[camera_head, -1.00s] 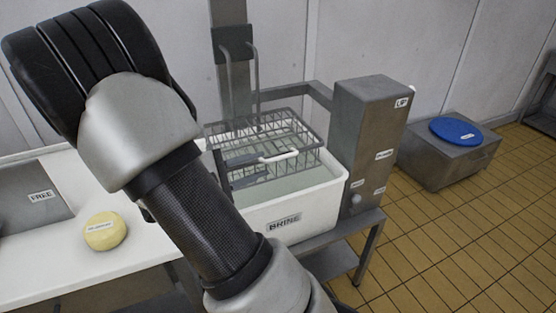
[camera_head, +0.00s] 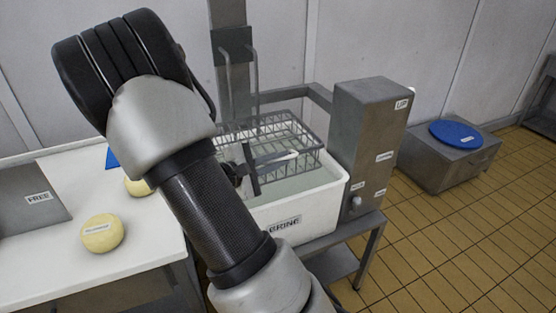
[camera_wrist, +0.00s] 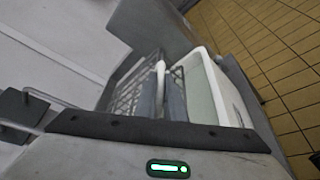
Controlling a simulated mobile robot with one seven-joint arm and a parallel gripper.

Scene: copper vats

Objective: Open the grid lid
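The grid lid (camera_head: 303,133) is a grey wire basket-like frame over the white brine tub (camera_head: 310,209). It also shows in the wrist view (camera_wrist: 125,97). A white bar handle (camera_head: 276,158) runs along its near side; in the wrist view the handle (camera_wrist: 160,72) points away from me between my fingers. My gripper (camera_wrist: 161,98) has its two fingers apart, one on each side of the handle's line. In the head view my gripper (camera_head: 247,168) is at the left end of the handle, partly hidden by my arm. I cannot tell whether the fingers touch the handle.
A steel box (camera_head: 367,137) stands close to the tub's right. A post (camera_head: 233,65) with bent rods rises behind the lid. A white table (camera_head: 60,260) at left holds a yellow cheese (camera_head: 102,233) and another (camera_head: 137,187).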

